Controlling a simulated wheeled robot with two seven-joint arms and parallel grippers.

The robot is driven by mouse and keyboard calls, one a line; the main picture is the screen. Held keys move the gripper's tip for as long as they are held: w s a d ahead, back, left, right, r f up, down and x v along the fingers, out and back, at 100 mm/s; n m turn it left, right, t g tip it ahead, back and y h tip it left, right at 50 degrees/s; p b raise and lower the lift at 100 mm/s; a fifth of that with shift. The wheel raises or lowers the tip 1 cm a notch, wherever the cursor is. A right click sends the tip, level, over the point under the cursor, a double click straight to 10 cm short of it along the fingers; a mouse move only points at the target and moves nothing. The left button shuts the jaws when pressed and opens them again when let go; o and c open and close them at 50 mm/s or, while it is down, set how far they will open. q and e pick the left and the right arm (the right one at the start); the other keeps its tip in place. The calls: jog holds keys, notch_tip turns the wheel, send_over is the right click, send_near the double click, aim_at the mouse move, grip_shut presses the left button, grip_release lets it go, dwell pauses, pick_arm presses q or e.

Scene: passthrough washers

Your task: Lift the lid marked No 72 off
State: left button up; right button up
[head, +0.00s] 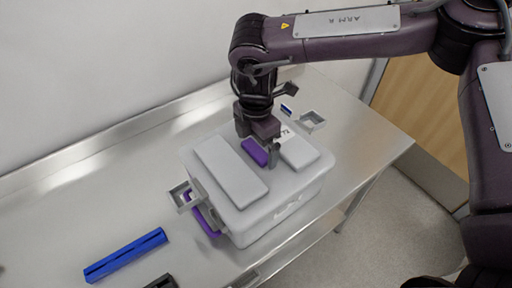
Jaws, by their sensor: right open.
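A pale grey-white box (283,213) stands on the metal table, with its lid (228,168) lying flat on top. The lid has two raised pale panels, with a purple handle (254,152) in the gap between them. A small label (285,131), partly hidden by my gripper, seems to read 72. My right gripper (259,147) points down over the lid, open, with its fingers close to the handle. One finger shows at the handle's right end. I cannot tell whether the fingers touch it. My left gripper is not in view.
A grey latch with a purple part (205,217) sits at the box's left side. Another grey bracket (312,121) shows at the back right. A blue bar (126,255) lies on the steel table (80,205), front left. A dark object (161,282) is cut off below. The table's left side is mostly clear.

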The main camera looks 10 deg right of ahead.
jog(key=shift+w+f, duration=0.1)
jog(key=shift+f, duration=0.35)
jog(key=shift+c, duration=0.3)
jog(key=shift+c, duration=1.1)
jog(key=shift+r, duration=0.1)
jog(key=c, duration=1.2)
jog(key=shift+r, duration=0.15)
